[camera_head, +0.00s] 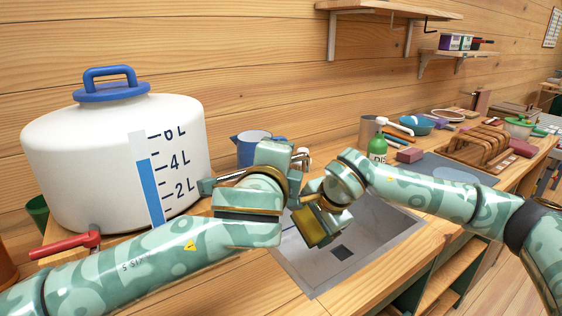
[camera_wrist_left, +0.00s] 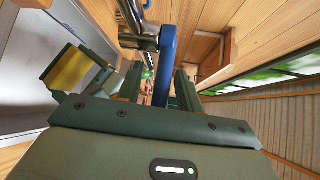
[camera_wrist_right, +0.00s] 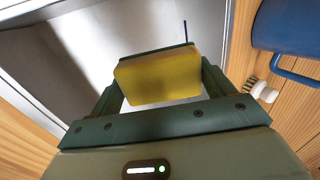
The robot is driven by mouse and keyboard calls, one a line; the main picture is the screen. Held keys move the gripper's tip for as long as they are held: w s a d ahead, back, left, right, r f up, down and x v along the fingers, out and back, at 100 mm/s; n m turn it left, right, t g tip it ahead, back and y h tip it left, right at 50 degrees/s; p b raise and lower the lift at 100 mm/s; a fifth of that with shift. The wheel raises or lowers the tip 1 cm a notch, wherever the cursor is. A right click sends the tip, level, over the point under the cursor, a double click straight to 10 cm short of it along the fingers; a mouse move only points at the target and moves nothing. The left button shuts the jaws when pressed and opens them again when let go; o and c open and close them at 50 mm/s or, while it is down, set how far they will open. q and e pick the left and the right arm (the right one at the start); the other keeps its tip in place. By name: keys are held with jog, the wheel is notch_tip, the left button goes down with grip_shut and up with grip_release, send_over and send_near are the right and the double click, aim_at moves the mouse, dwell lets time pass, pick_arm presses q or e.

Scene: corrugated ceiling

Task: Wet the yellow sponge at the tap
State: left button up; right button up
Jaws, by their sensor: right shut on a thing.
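The yellow sponge (camera_head: 313,228) has a dark green layer. My right gripper (camera_head: 322,212) is shut on it above the steel sink (camera_head: 375,228). The sponge fills the space between the fingers in the right wrist view (camera_wrist_right: 160,78) and also shows in the left wrist view (camera_wrist_left: 68,70). A chrome tap (camera_wrist_left: 140,30) with a blue lever (camera_wrist_left: 167,50) shows in the left wrist view. My left gripper (camera_wrist_left: 160,85) has its fingers apart around the lever. In the head view my left gripper hides most of the tap. No running water is clear; a thin blue line behind the sponge is unclear.
A blue jug (camera_head: 247,150) is behind my left gripper. A green bottle (camera_head: 377,148), wooden rack (camera_head: 475,148) and reddish block (camera_head: 410,155) stand right of the sink.

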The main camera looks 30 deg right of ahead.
pick_arm(q)
jog(key=shift+c, duration=0.4)
grip_shut()
jog(key=n+y, duration=0.1)
jog(key=n+t+y, duration=0.1)
jog(key=d+n+t+y, duration=0.1)
jog(key=y, duration=0.1)
jog(key=shift+w+d, duration=0.1)
jog(key=shift+w, duration=0.25)
jog(key=shift+o, duration=0.4)
grip_release()
